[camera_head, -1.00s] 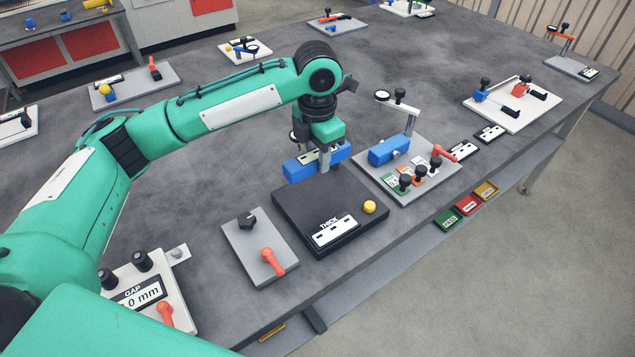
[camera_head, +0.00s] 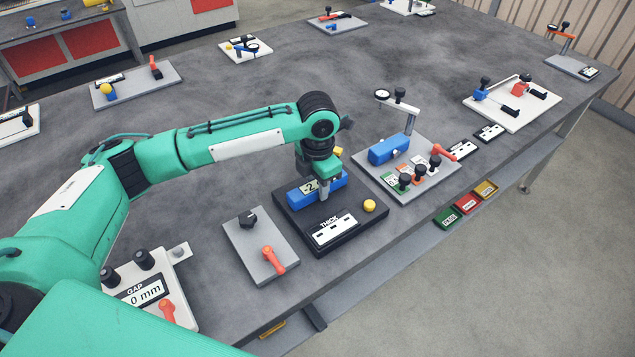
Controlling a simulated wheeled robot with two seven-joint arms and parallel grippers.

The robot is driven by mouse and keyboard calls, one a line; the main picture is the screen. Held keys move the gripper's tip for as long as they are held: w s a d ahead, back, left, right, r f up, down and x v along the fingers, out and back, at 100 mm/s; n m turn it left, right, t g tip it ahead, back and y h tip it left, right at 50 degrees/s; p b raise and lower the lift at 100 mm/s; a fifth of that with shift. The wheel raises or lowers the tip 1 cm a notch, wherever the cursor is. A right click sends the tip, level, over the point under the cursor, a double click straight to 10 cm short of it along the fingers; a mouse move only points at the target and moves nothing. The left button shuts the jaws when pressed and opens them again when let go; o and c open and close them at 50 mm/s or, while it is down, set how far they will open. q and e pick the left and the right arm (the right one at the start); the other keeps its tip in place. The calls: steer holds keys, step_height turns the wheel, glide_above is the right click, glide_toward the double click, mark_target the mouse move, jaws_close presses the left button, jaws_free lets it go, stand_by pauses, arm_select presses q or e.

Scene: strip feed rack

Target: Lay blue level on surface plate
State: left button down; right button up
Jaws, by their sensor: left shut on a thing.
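The blue level (camera_head: 334,182) is a blue bar with a small display that reads about -2. My left gripper (camera_head: 323,194) is shut on it from above, pointing down. The level is at the back part of the black surface plate (camera_head: 300,226), low over it or touching it; I cannot tell which. The plate has a label reading THICK and a yellow knob (camera_head: 369,206) at its front right. The lower part of the gripper hides some of the level. My right gripper is out of view.
A grey plate with a black knob and red lever (camera_head: 273,260) stands left of the surface plate. To the right, a grey fixture (camera_head: 433,183) holds another blue block (camera_head: 389,149) and several black knobs. A gap gauge (camera_head: 140,292) sits at front left.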

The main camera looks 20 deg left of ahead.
arm_select(q)
steer(key=c, duration=1)
jaws_free()
steer(key=shift+f, duration=0.1)
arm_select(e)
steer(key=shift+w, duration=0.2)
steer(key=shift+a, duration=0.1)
arm_select(q)
steer(key=shift+r+b, duration=0.65)
steer(key=shift+r, duration=5.5)
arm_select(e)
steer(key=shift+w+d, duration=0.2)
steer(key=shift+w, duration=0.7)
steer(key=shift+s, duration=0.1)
